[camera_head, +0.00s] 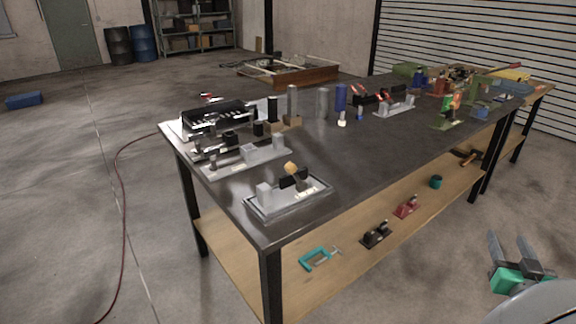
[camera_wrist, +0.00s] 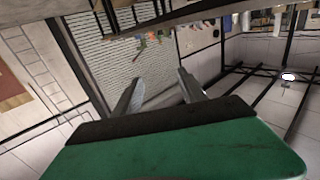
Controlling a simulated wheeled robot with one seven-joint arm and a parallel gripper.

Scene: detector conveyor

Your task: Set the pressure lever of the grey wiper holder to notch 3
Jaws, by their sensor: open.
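A grey fixture (camera_head: 264,196), which looks like the wiper holder, sits in a shallow tray near the close corner of the dark table in the head view. A lever with a yellow-orange knob (camera_head: 291,168) tilts up from it beside a black part. A pale label shows near the lever's foot, but its notch marks are too small to read. My gripper (camera_head: 508,240) is at the lower right, off the table's front side and well apart from the fixture. Its two grey fingers are apart and empty, as the wrist view (camera_wrist: 158,82) also shows.
The dark table (camera_head: 370,150) carries another grey fixture (camera_head: 245,160), a black-topped unit (camera_head: 218,117), several upright cylinders and tools farther back. A wooden lower shelf (camera_head: 340,255) holds a teal clamp (camera_head: 318,258) and small parts. The floor before the table is clear.

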